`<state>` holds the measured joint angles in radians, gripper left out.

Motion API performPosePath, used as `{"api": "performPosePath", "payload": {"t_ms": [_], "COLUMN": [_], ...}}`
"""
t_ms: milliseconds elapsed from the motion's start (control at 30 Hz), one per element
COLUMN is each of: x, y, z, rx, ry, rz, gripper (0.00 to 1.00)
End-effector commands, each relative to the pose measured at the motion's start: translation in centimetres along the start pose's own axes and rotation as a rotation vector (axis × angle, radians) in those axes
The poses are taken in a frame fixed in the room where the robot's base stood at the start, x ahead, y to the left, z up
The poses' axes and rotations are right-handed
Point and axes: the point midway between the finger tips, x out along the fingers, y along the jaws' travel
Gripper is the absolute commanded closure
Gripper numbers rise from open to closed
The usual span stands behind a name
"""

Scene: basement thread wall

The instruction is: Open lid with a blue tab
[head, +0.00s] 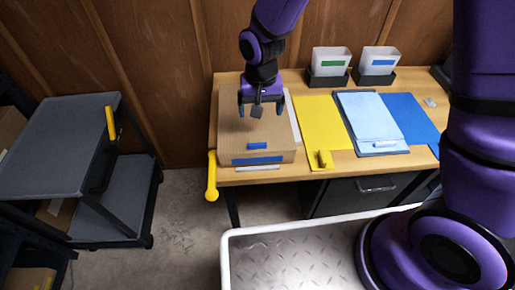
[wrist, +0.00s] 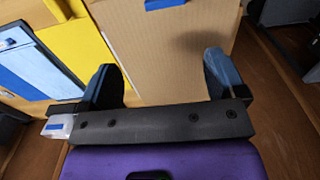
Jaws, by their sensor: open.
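A brown cardboard box with a flat lid (head: 235,133) stands at the left end of the wooden desk. A small blue tab (head: 257,146) sits at the front edge of the lid, above a blue strip (head: 258,160) on the box's front face. The lid looks shut. My gripper (head: 260,106) is over the back part of the lid, pointing down, open and empty, behind the tab. In the wrist view the lid's bare surface (wrist: 165,48) fills the space beyond my open fingers (wrist: 162,78), and the blue tab (wrist: 163,4) shows at the top edge.
A yellow mat (head: 318,115), a light blue clipboard-like panel (head: 368,118) and a blue mat (head: 410,115) lie right of the box. Two labelled bins (head: 330,62) stand behind. A yellow handle (head: 211,178) hangs at the desk's left edge. A grey cart (head: 60,150) stands at left.

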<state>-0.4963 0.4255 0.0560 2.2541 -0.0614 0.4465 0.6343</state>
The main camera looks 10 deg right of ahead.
Motion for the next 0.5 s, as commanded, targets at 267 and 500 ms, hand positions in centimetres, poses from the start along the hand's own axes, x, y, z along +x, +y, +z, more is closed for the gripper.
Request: {"api": "performPosePath", "payload": {"t_ms": [267, 500], "x": [2.5, 5.7], "y": [-1.1, -1.0], "z": [0.3, 0.5], "rx": [0.002, 0.003], "ry": [-0.018, -0.020], "rz": [0.008, 0.009], "gripper": [0.11, 0.11]}}
